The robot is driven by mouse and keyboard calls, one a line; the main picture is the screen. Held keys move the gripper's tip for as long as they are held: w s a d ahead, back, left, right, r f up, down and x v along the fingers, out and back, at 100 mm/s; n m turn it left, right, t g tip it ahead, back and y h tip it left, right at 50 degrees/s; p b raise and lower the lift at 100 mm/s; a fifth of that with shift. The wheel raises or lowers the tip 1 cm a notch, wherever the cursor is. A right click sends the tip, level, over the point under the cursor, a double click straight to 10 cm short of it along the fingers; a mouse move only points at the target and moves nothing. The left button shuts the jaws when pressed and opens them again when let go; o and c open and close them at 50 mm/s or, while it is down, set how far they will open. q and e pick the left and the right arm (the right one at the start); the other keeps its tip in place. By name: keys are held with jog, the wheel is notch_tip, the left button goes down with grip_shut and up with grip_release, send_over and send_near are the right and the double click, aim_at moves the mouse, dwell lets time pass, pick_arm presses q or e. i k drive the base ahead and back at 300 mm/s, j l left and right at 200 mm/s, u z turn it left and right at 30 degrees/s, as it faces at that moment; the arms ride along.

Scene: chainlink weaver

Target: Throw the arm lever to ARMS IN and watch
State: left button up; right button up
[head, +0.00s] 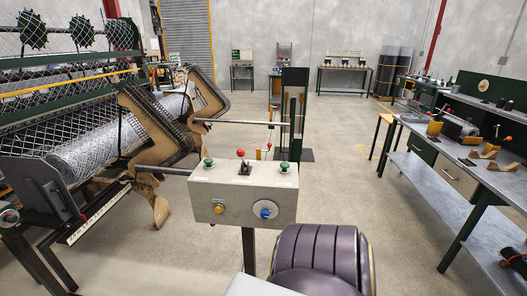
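A grey control box (243,200) stands on a post in the middle of the head view. On its top, a short lever with a red ball knob (241,154) rises from a dark slot, between two green mushroom buttons, the left one (208,162) and the right one (284,167). The labels are too small to read, so I cannot tell which lever position is ARMS IN. Brown arms (148,120) stand tilted at the end of the mesh roll (95,150) on the left. Neither of my grippers shows.
The weaving machine with chainlink mesh (70,45) fills the left. A yellow button (219,208) and a blue knob (265,213) sit on the box's front. A workbench (470,165) with tools stands right. The floor (345,165) between is clear.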

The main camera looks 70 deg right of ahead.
aim_at(240, 153)
jog(key=z, duration=2)
jog(key=l, duration=0.1)
